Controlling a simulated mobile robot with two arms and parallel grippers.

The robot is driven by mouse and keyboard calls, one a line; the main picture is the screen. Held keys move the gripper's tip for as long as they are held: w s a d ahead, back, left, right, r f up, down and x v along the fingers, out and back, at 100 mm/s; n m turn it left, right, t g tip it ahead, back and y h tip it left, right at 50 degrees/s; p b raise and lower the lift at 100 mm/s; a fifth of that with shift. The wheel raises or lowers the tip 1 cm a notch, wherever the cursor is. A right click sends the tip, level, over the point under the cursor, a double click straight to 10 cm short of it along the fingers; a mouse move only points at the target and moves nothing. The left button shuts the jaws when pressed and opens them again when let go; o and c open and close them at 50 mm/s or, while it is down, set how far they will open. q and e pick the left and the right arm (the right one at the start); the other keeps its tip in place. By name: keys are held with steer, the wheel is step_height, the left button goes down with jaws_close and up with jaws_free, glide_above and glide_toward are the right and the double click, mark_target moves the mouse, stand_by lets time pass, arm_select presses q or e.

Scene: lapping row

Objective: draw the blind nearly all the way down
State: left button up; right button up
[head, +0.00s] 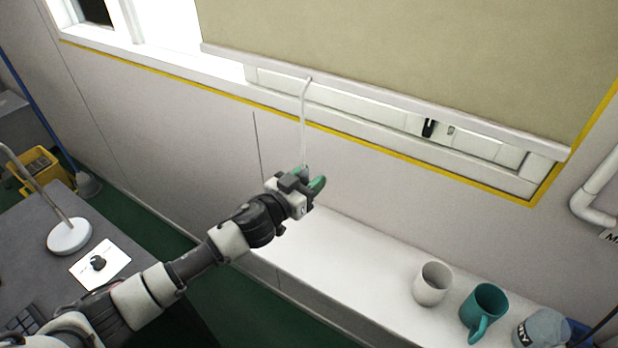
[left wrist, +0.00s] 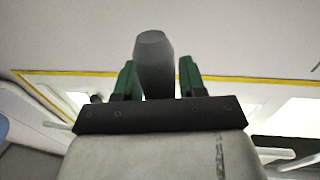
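The tan blind (head: 420,50) hangs over the window, with its pale bottom bar (head: 385,103) a little above the sill. A strip of the lower window frame (head: 360,108) shows beneath the bar. A white cord (head: 303,120) hangs from the bar down to my left gripper (head: 308,181). In the left wrist view, a dark grey pull (left wrist: 153,65) stands between the green fingers of my left gripper (left wrist: 157,82), which close on its sides. In the head view the fingers mostly hide the pull. My right gripper is not in view.
A lamp base (head: 69,236) stands on the grey desk at left. The wall around the cord is clear.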

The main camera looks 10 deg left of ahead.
arm_select(q)
jaws_close()
steer(key=shift+f+b, duration=0.35)
steer(key=shift+f, duration=0.35)
steer(key=shift+o, duration=1.4)
jaws_free()
steer(key=b+v, duration=0.2)
steer(key=v, duration=0.8)
steer(key=shift+s+a, duration=0.2)
steer(key=shift+s, duration=0.15)
